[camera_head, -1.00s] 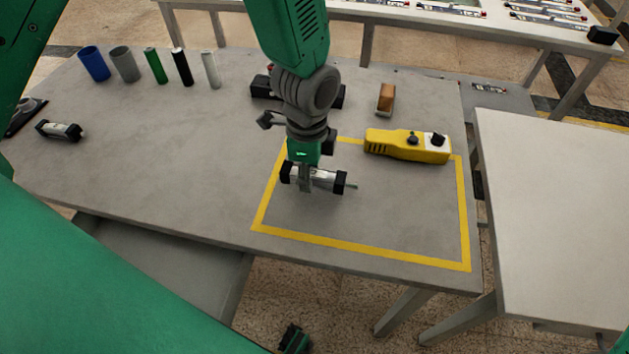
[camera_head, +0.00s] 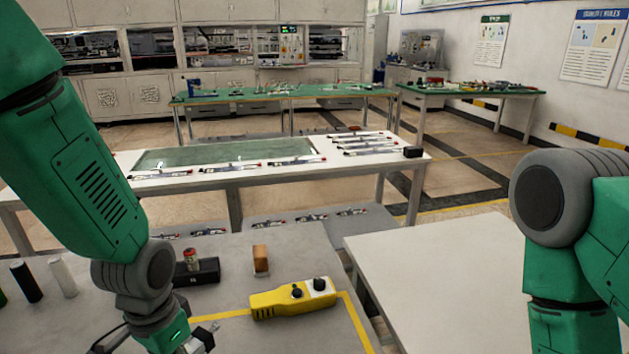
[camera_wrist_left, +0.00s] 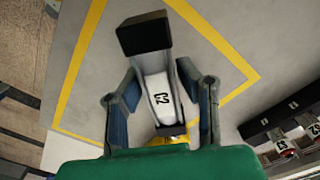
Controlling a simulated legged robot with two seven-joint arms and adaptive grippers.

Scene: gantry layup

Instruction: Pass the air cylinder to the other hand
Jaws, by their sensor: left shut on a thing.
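The air cylinder shows in the left wrist view (camera_wrist_left: 144,35), with black end caps and a pale body marked C2. My left gripper (camera_wrist_left: 158,80) is shut on its body, one finger on each side. In the head view my left wrist is at the lower left, and its fingers are mostly cut off by the bottom edge. A small dark and pale piece there is too cropped to identify. My right arm comes in at the right edge of the head view, over the white table side; its gripper is out of the picture.
On the grey table stand a yellow device (camera_head: 292,298), an orange-brown block (camera_head: 260,260), a black holder (camera_head: 200,271) and upright tubes (camera_head: 62,277). Yellow tape (camera_head: 357,322) outlines an area. A white table (camera_head: 440,270) at the right is bare. A white bench (camera_head: 330,170) stands behind.

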